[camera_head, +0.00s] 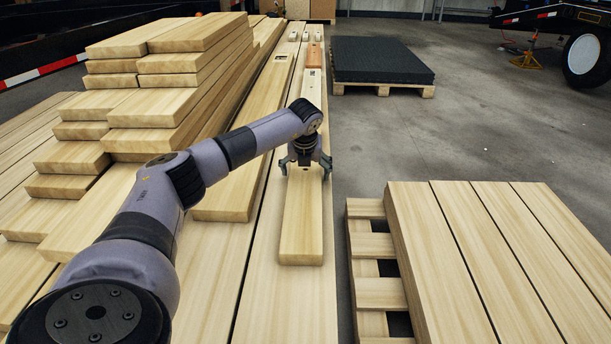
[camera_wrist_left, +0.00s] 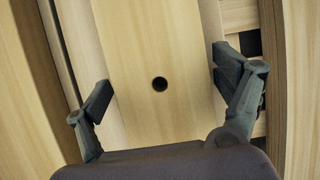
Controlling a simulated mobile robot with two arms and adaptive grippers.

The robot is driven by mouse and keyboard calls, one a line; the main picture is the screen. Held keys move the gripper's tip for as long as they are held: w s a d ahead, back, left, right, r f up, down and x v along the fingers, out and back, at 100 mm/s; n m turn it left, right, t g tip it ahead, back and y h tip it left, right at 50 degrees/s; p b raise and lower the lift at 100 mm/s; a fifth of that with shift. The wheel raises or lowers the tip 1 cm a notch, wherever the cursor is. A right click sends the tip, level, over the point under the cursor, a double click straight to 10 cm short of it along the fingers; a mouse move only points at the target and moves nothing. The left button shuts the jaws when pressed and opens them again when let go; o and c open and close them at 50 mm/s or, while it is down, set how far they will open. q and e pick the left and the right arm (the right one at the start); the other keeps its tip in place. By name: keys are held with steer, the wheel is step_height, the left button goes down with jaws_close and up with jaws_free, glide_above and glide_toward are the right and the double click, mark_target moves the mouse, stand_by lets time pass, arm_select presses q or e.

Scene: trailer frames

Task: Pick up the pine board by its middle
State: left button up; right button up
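A pale pine board (camera_head: 301,231) lies flat and lengthwise on wider planks in the head view. My left gripper (camera_head: 306,169) is over it, with one finger towards each long edge. In the left wrist view the board (camera_wrist_left: 160,125) runs up the middle and has a round dark hole (camera_wrist_left: 160,84). There my left gripper (camera_wrist_left: 163,83) is open, its fingers spread across the board's width. The fingertips are close to the board's edges; whether they touch is unclear. The board's far part is partly hidden behind my gripper and arm. My right gripper is not in view.
Stacked planks (camera_head: 180,100) rise on the left. Small blocks (camera_head: 313,55) lie farther along the plank row. A slatted pallet of boards (camera_head: 470,260) stands at front right, and a dark slab on a pallet (camera_head: 380,62) behind. Concrete floor (camera_head: 470,130) is clear between them.

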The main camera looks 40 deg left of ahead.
arm_select(q)
steer(key=c, duration=1.6)
steer(key=shift+r, duration=0.1)
steer(key=shift+c, duration=0.5)
steer(key=shift+r, duration=0.15)
